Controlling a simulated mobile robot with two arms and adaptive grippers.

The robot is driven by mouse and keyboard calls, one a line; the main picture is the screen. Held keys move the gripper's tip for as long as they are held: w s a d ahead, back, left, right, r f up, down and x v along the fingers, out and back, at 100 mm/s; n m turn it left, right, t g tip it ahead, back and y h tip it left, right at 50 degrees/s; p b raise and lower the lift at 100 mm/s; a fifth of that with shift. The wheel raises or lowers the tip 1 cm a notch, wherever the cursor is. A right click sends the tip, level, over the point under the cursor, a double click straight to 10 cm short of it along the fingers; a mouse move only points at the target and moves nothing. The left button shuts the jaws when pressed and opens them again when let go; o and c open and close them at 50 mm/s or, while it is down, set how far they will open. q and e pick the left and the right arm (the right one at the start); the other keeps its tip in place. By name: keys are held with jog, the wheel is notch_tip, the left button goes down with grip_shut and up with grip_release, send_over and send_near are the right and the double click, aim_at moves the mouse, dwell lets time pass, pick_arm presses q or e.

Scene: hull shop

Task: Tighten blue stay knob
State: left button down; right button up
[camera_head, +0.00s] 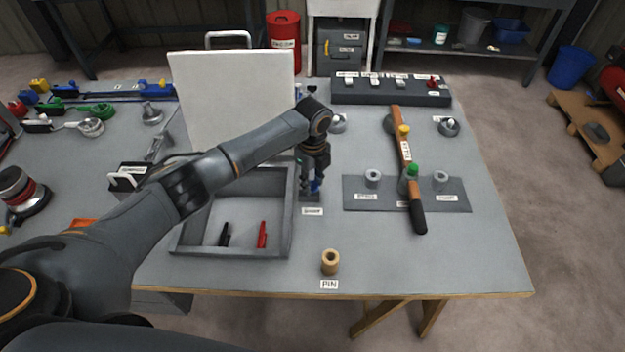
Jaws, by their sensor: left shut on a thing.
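My left arm reaches in from the left across the grey bench. My left gripper (313,172) points down just right of the open grey tray. It is shut on a small blue part (316,187), which looks like the blue stay knob and is mostly hidden by the fingers. The knob stands over a dark base with a white label (312,211) in front of it. How far it is turned cannot be seen. My right gripper is not in view.
The grey tray (180,240) holds a black and a red piece. A white upright panel (232,90) stands behind it. To the right, a wooden bar (401,135) with a black handle lies over a grey plate (355,200). A tan pin socket (330,262) is near the front edge.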

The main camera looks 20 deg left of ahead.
aim_at(313, 185)
pick_arm(q)
jog(key=c, duration=1)
grip_release()
notch_tip(313, 185, up, 12)
jog(key=shift+s+f, duration=0.1)
